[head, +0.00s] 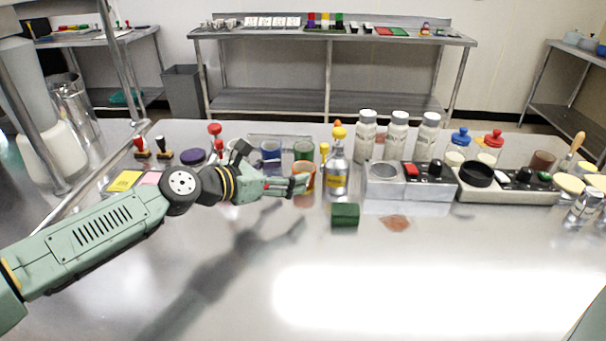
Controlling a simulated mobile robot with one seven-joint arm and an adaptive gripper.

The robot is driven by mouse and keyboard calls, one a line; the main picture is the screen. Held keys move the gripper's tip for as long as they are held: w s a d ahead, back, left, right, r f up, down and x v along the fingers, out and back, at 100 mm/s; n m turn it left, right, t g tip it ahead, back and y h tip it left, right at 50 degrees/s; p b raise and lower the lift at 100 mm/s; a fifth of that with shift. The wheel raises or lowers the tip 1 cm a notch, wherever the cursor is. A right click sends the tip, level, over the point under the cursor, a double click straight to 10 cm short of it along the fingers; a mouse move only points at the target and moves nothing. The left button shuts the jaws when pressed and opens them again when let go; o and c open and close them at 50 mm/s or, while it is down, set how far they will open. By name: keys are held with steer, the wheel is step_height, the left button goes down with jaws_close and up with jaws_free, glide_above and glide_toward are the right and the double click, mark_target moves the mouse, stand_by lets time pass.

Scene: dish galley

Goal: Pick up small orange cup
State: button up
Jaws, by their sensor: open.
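The small orange cup (309,172) stands among the items toward the back of the steel counter, left of a clear bottle with a yellow label. My gripper (299,184) is open at the cup's front left side, and its fingers cover part of the cup. In this view I cannot tell whether the fingers touch the cup or sit around it.
A green cup (303,150) and a blue cup (270,152) stand just behind. The yellow-labelled bottle (337,173) is close on the right. The front of the counter (400,290) is clear.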

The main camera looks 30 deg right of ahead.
mark_target(311, 167)
steer(key=x, duration=0.1)
steer(key=p+x, duration=0.2)
steer(key=x, duration=0.1)
steer(key=shift+w+r, duration=0.15)
steer(key=shift+w, duration=0.15)
steer(key=shift+w+d+f, duration=0.1)
steer(key=shift+d+f, duration=0.2)
steer(key=shift+d, duration=0.05)
steer(key=shift+c, duration=0.5)
steer(key=c, duration=1.3)
